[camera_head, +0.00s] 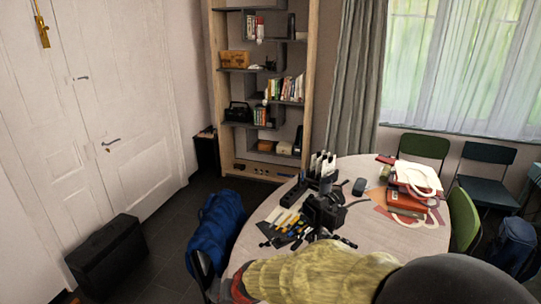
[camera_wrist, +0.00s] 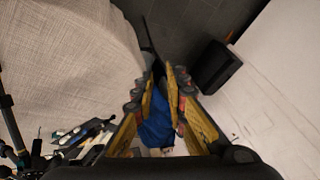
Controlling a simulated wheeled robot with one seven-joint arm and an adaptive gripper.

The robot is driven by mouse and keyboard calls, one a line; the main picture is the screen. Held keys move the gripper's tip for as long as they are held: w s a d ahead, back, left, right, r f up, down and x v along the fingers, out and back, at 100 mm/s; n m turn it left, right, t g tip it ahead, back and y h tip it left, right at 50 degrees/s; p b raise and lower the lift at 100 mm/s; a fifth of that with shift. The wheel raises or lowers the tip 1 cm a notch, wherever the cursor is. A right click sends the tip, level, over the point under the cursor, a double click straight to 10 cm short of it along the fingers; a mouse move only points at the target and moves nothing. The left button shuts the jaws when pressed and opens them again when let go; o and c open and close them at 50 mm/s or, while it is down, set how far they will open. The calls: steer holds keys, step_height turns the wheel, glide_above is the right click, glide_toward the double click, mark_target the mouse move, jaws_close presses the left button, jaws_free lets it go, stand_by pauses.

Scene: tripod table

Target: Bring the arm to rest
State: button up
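In the wrist view, my gripper (camera_wrist: 161,80) has yellow and grey fingers with red parts, with a visible gap between them. Nothing is held; a blue bag (camera_wrist: 157,127) shows through the gap, lower down and beyond. The gripper is over the left edge of the table (camera_wrist: 60,60). In the head view, my arm, with a yellowish textured part and a dark rounded link, crosses the bottom of the picture over the near side of the table (camera_head: 345,235). The fingers are not clear there.
The blue bag (camera_head: 215,230) is at the table's left. A black case (camera_head: 108,255) stands by white doors. Green chairs (camera_head: 463,215) flank the right side.

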steer(key=s+d+r+h, duration=0.1)
steer(key=s+d+r, duration=0.5)
steer(key=d, duration=0.4)
steer(key=s+d+r+t+h, duration=0.1)
steer(key=s+d+r, duration=0.5)
steer(key=d, duration=0.5)
steer(key=s+d+r+m+h, duration=0.1)
steer(key=s+d+r+h, duration=0.1)
steer(key=s+d+r, duration=0.4)
steer(key=s+d, duration=0.3)
steer(key=d, duration=0.1)
steer(key=shift+d+r, duration=0.2)
steer(key=shift+r, duration=0.15)
steer(key=shift+c, duration=0.5)
